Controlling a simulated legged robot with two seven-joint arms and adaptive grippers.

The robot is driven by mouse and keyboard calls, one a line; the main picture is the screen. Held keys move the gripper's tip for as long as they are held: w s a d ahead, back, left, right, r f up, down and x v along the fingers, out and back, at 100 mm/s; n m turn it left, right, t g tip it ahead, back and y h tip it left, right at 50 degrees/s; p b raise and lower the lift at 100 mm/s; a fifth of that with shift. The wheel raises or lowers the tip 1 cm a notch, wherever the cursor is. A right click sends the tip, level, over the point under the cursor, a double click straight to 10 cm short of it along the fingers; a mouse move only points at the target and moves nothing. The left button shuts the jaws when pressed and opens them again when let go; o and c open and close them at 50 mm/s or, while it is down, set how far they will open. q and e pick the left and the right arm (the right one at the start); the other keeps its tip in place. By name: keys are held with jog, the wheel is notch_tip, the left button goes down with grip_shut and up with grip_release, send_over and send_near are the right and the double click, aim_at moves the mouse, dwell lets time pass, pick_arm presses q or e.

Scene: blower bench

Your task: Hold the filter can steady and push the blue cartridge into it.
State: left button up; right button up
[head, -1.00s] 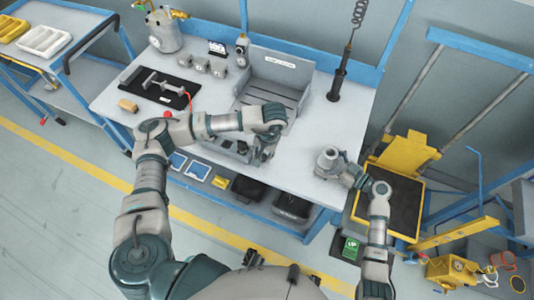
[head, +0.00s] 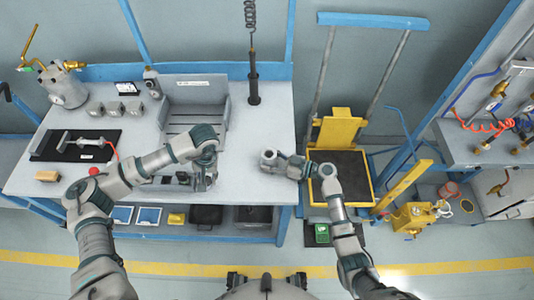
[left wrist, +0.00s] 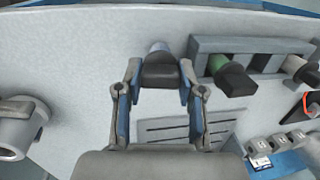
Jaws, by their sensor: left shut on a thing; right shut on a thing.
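My left gripper (head: 202,182) is low over the bench, in front of the grey tray. In the left wrist view its two fingers (left wrist: 160,90) are shut on the black end of the cartridge (left wrist: 160,72), whose pale bluish tip shows beyond it. The cartridge is hardly visible in the head view. The filter can (head: 269,158) is a grey cylinder with an open end, near the bench's right edge. My right gripper (head: 293,166) is shut on it from the right. The can also shows at the left wrist view's left edge (left wrist: 16,136), apart from the cartridge.
A grey rack (left wrist: 266,47) holds a green cartridge (left wrist: 219,64) and a white one (left wrist: 294,64) beside my left gripper. The grey tray (head: 196,90) stands behind. A black tool (head: 253,82) hangs from a coil. Clear bench lies between the tray and the can.

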pick_arm(q)
jog(key=shift+d, duration=0.5)
jog(key=w+d+r+n+h, duration=0.1)
jog(key=w+d+r+n, duration=0.2)
jog(key=d+n, duration=0.3)
jog(key=w+d+r+n+h, duration=0.1)
jog(key=w+d+r+n, duration=0.2)
jog(key=d+r+n, duration=0.3)
jog(key=w+d+r+n+t+h, duration=0.1)
jog(key=w+d+r+n+h, duration=0.1)
jog(key=d+n, duration=0.6)
notch_tip(320, 180, up, 2)
jog(key=shift+w+r+n, duration=0.25)
jog(key=shift+w+n, duration=0.05)
jog(key=shift+w, duration=0.15)
send_near(270, 151)
jog(key=shift+s+d+f, duration=0.5)
jog(key=shift+s+d, duration=0.25)
jog(key=shift+d, duration=0.05)
jog(key=shift+f, duration=3)
